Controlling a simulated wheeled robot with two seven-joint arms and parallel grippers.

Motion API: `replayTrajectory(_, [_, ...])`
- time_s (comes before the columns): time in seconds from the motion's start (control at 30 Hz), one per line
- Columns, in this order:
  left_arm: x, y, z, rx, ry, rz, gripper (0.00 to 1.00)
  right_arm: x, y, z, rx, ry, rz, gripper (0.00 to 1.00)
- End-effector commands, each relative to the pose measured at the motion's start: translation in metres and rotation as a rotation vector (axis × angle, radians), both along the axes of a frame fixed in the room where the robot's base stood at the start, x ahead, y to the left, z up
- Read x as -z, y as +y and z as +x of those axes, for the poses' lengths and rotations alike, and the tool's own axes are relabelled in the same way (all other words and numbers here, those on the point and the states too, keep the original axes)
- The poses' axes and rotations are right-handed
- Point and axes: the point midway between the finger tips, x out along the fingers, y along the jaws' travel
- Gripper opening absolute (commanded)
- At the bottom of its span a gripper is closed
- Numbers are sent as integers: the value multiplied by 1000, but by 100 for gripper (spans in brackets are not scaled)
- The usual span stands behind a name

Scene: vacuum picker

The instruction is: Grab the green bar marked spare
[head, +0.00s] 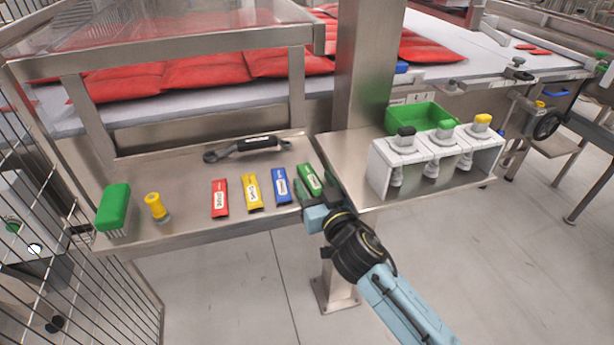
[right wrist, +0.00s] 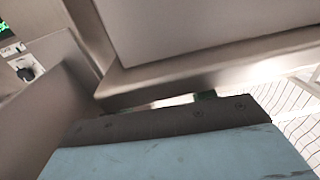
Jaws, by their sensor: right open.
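The green bar (head: 311,178) lies on the steel shelf, rightmost in a row of coloured bars. It carries a white label whose text is too small to read surely. My left gripper is out of view.
Blue (head: 282,186), yellow (head: 252,190) and red (head: 220,198) bars lie to the left on the shelf (head: 185,215). A wrench (head: 247,148) lies behind. A steel post (head: 362,70) and a white holder with suction cups (head: 437,165) stand right.

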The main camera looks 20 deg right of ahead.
Motion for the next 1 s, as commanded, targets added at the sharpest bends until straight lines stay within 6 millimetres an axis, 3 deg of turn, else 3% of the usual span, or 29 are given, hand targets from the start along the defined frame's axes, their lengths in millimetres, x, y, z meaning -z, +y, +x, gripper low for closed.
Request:
replayTrajectory(0.1, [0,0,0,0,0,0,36,0,0,0,0,0,0,52])
replayTrajectory(0.47, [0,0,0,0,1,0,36,0,0,0,0,-1,0,7])
replayTrajectory(1.0, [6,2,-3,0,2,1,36,-3,4,-1,-7,0,1,6])
